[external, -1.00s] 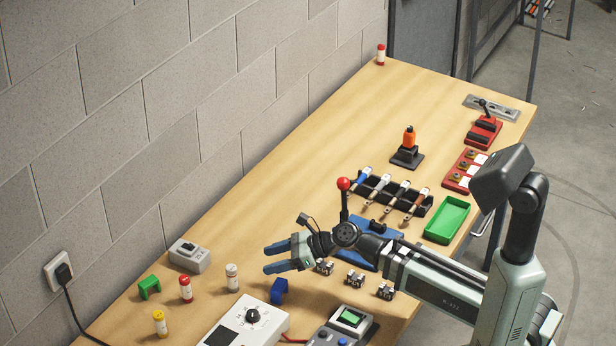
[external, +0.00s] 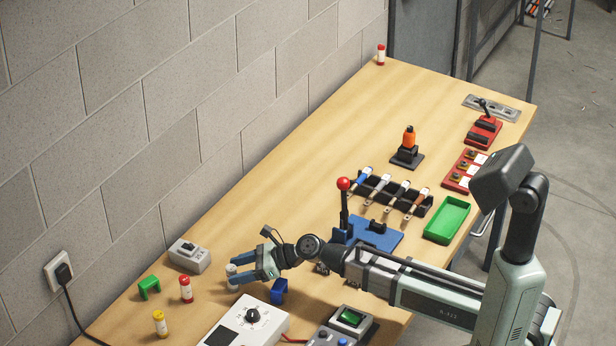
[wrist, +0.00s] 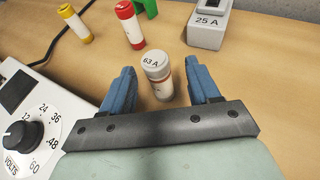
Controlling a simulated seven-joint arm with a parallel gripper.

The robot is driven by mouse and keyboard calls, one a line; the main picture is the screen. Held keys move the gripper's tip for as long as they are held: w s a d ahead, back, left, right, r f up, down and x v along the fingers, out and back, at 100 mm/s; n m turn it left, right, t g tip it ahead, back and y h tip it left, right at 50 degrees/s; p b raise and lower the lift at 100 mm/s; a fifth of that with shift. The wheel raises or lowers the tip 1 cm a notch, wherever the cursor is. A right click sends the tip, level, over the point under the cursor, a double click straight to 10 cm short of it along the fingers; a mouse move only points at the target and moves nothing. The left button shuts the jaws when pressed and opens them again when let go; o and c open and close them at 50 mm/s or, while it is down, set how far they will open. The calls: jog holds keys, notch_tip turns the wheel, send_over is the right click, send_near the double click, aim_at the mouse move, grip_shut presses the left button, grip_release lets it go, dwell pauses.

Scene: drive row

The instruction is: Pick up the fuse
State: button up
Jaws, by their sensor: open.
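A white-capped fuse (wrist: 157,74) marked "63 A" stands upright between the two blue fingers of my gripper (wrist: 158,90) in the wrist view. The fingers are open, with a gap showing on either side of it. In the external view my gripper (external: 250,272) is low over the table, and the white fuse (external: 232,271) shows partly behind its fingers. A red fuse (wrist: 129,24) and a yellow fuse (wrist: 74,23) stand farther off; the red one (external: 186,288) and yellow one (external: 160,323) also show in the external view.
A grey "25 A" block (wrist: 208,25), a green clip (external: 149,287) and a blue clip (external: 279,291) are near. A white voltmeter box (external: 246,325) sits close on the near side. Another red fuse (external: 381,54) stands at the table's far end.

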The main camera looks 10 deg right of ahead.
aim_at(228, 289)
jog(key=x, duration=0.4)
jog(key=shift+s+a, duration=0.1)
jog(key=shift+a, duration=0.05)
jog(key=shift+c, duration=0.2)
jog(key=shift+r, duration=0.1)
jog(key=c, duration=1)
